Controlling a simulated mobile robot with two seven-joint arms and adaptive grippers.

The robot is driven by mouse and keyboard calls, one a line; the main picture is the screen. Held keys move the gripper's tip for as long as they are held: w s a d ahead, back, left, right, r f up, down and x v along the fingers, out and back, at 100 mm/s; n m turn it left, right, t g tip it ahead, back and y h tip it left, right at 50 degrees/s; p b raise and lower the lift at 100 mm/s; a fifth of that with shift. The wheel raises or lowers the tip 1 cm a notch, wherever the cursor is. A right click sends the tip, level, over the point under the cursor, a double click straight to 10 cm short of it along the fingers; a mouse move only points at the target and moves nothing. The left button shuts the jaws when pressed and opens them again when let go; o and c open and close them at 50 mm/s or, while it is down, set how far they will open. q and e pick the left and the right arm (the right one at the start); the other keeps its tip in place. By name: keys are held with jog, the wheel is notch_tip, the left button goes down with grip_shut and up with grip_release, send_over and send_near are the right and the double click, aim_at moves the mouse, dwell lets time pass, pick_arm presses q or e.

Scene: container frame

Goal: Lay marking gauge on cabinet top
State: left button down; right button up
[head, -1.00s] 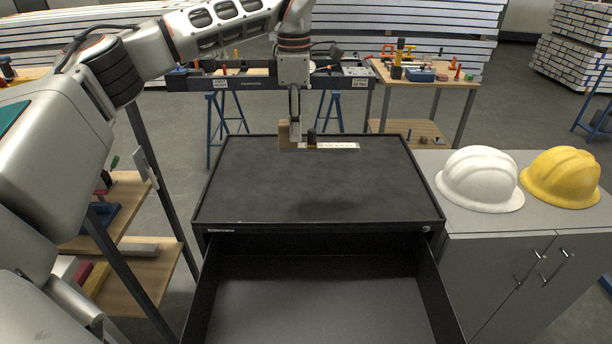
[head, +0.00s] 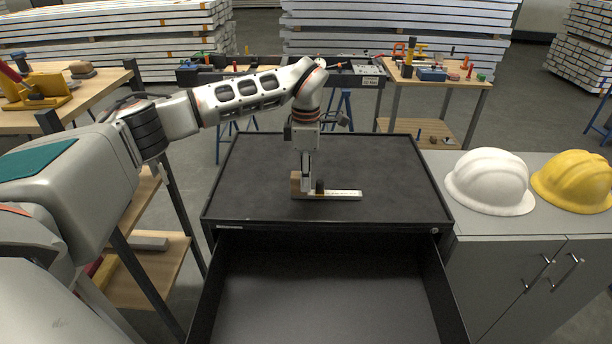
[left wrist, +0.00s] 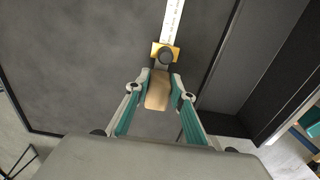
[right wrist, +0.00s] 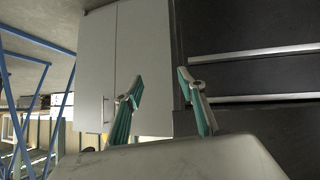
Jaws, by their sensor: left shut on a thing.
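The marking gauge has a wooden block (head: 296,183), a dark knob and a pale ruled beam (head: 343,195) pointing right. My left gripper (head: 307,184) is shut on its wooden block; the left wrist view shows the fingers (left wrist: 160,82) on both sides of the block (left wrist: 157,95). The gauge lies flat over the black cabinet top (head: 255,180), near its front edge. I cannot tell whether it touches the surface. My right gripper (right wrist: 158,88) is open and empty in the right wrist view, facing a grey cabinet and dark drawer fronts.
The cabinet's top drawer (head: 325,290) is pulled open and empty in front. A white hard hat (head: 490,180) and a yellow one (head: 575,180) sit on the grey cabinet (head: 500,265) to the right. Workbenches with tools stand behind and left. The rest of the black top is clear.

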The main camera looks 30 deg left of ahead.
dwell(0.3)
pick_arm(q)
jog(key=c, duration=1.8)
grip_release()
jog(key=shift+f, duration=0.1)
jog(key=shift+o, duration=0.4)
pick_arm(e)
jog(key=shift+a, duration=0.15)
pick_arm(q)
jog(key=shift+r, duration=0.6)
notch_tip(320, 180, up, 11)
jog(key=shift+b, duration=0.45)
pick_arm(e)
jog(key=shift+w+a+r, duration=0.25)
jog(key=shift+w+a, duration=0.05)
